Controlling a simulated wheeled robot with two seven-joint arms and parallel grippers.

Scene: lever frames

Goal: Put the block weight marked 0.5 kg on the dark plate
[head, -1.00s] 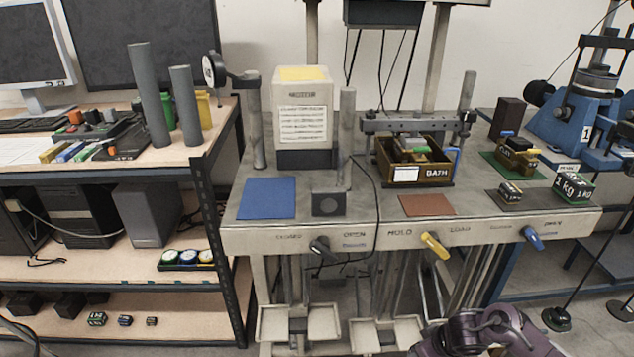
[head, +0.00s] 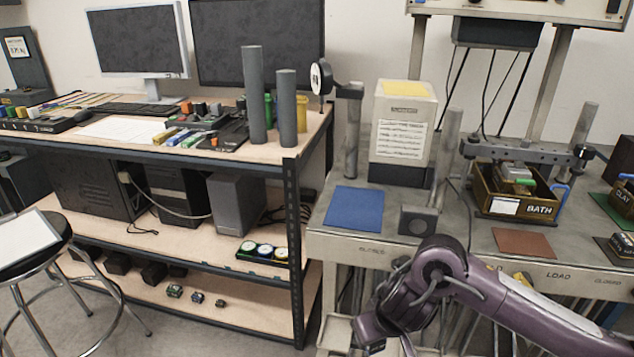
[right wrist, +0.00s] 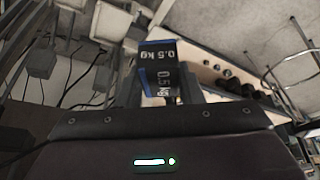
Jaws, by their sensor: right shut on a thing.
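The block weight marked 0.5 kg (right wrist: 160,52) is blue and dark with white lettering. It shows in the right wrist view, between the fingers of my right gripper (right wrist: 164,92), which is shut on it. In the head view my purple right arm reaches in from the right, and its hand end is low in front of the bench. The fingers and block cannot be made out there. A dark plate (head: 604,250) lies on the bench at the right edge, partly cut off, with a small dark block on it. My left gripper is not in view.
The bench also bears a blue mat (head: 354,207), a red-brown mat (head: 524,243) and a wooden box marked BATH (head: 541,209). Small blocks (head: 197,298) lie on the lower shelf at left. A stool (head: 30,262) stands at far left.

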